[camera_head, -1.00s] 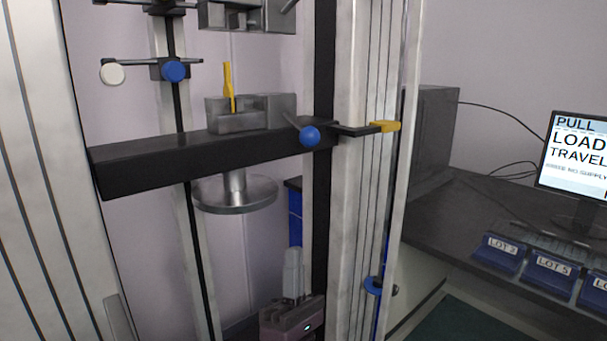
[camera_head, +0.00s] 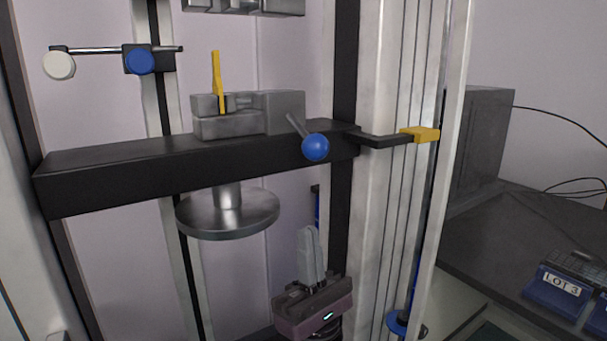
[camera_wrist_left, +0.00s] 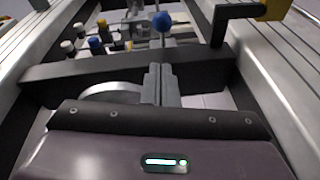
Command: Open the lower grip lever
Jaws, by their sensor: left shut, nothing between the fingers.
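The lower grip lever, a short grey rod with a blue ball knob (camera_head: 315,147), sticks out from the right end of the lower grip (camera_head: 285,112) on the black crosshead beam (camera_head: 120,177). A thin yellow strip (camera_head: 217,82) stands upright in that grip. My left gripper (camera_head: 309,235) points up below the beam, lower than the blue knob and apart from it. Its fingers are together and empty. In the left wrist view the fingers (camera_wrist_left: 160,72) point toward the beam, with the blue knob (camera_wrist_left: 161,21) beyond them. My right gripper is not in view.
A round metal plate (camera_head: 228,215) hangs under the beam, left of my gripper. A black arm with a yellow tip (camera_head: 421,134) juts out right of the knob, by the frame's upright column (camera_head: 376,230). A blue bin (camera_head: 560,288) sits on the bench at right.

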